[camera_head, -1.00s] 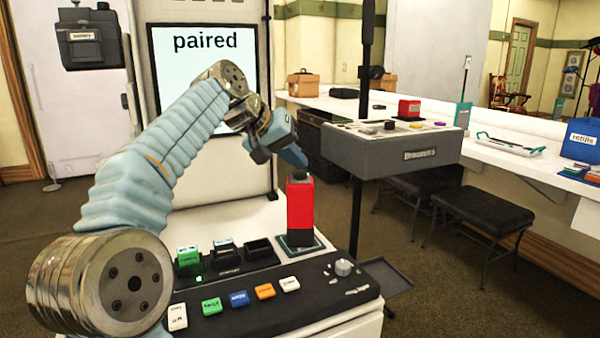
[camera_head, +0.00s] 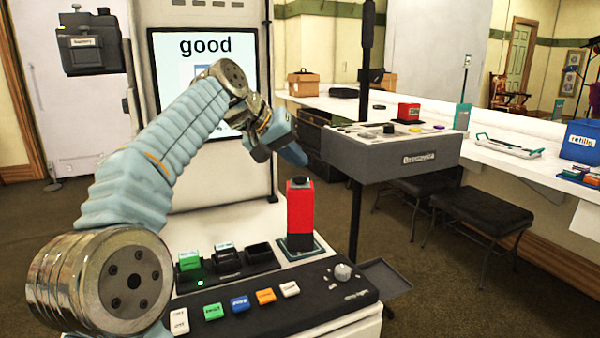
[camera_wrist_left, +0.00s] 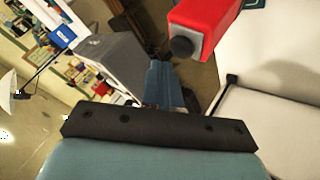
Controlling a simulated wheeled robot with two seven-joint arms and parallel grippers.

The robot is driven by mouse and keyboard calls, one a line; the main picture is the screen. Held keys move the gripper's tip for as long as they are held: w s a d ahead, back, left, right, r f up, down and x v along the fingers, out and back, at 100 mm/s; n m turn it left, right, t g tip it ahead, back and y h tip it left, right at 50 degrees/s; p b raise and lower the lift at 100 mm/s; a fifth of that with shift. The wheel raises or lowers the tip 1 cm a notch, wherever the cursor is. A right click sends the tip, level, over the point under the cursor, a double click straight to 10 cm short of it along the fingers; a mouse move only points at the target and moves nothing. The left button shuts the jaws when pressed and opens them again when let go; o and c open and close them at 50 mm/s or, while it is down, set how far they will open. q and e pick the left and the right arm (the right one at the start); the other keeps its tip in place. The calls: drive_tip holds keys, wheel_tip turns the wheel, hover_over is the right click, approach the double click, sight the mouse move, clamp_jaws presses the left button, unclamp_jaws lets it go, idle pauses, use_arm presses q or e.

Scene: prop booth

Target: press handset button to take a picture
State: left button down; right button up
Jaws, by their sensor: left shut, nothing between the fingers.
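The red handset (camera_head: 300,212) stands upright in a dark square holder (camera_head: 300,246) on the booth counter, with a dark button (camera_head: 299,182) on its top. In the left wrist view the red handset (camera_wrist_left: 205,25) shows at the upper right, its dark button (camera_wrist_left: 182,47) towards the camera. My left gripper (camera_head: 298,158) is just above the handset's top, shut and empty, a small gap from the button. The left wrist view shows its fingers (camera_wrist_left: 165,85) beside the handset, apart from it. The booth screen (camera_head: 200,70) reads "good". My right gripper is not in view.
A black panel (camera_head: 265,312) with several coloured keys lies in front of the handset. Green and black blocks sit in slots (camera_head: 225,262) left of it. A grey console (camera_head: 390,150) stands behind right, and a stool (camera_head: 480,212) beyond it.

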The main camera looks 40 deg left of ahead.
sight(296, 177)
use_arm(q)
wheel_tip(296, 177, up, 3)
drive_tip(key=p, duration=0.2)
drive_tip(key=shift+f+p, duration=0.15)
drive_tip(key=shift+p, duration=0.25)
drive_tip(key=shift+r+p, duration=0.55)
drive_tip(key=shift+r, duration=0.65)
drive_tip(key=shift+f, duration=0.1)
